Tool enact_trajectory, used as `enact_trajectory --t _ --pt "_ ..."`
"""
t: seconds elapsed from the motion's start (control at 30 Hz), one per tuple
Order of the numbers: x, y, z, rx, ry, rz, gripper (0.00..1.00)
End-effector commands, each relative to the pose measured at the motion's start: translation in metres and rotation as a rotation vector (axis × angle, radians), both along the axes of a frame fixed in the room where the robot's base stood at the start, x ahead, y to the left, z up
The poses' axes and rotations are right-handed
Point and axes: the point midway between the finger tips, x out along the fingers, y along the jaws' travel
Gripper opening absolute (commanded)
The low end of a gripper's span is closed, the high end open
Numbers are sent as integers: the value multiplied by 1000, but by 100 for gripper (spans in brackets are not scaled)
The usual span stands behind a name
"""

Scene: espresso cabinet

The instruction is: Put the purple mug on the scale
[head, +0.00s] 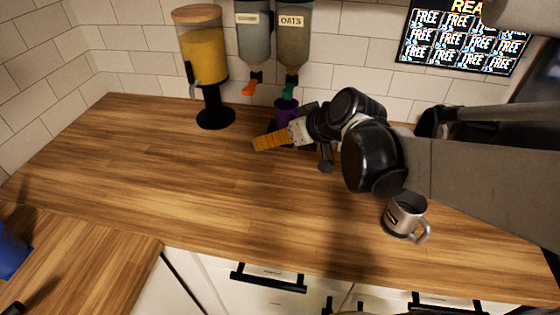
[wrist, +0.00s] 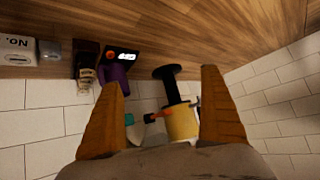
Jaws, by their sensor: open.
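The purple mug (head: 286,108) is near the back wall under the oats dispenser, partly hidden by my gripper in the head view. In the wrist view the mug (wrist: 117,74) is just left of the gap between my fingers. A dark box with a lit display (wrist: 122,55), which looks like the scale, is at the mug's base; the mug seems to stand on it, but contact is not clear. My gripper (head: 268,141) is open, with orange-brown fingers.
A yellow-filled dispenser (head: 203,60) on a black stand is left of the mug. Two wall dispensers (head: 274,35) hang above it. A grey metal mug (head: 404,214) stands at front right. A white box (wrist: 18,48) shows in the wrist view. The left counter (head: 120,165) is clear.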

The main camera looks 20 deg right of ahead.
Motion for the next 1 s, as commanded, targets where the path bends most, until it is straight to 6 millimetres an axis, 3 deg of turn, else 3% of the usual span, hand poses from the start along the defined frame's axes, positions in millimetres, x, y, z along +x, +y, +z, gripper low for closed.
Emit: enact_trajectory --t 0.03,0.17,0.3,0.4,0.6,1.0 --pt "-20 15 0 -9 37 -1 92" --pt "-66 34 -3 -39 123 -42 92" --pt "-110 42 -8 -76 183 -97 92" --pt "-131 42 -11 -100 203 -130 92" --pt "-149 40 -14 -121 218 -167 92" --pt "-149 39 -14 -121 218 -170 92"
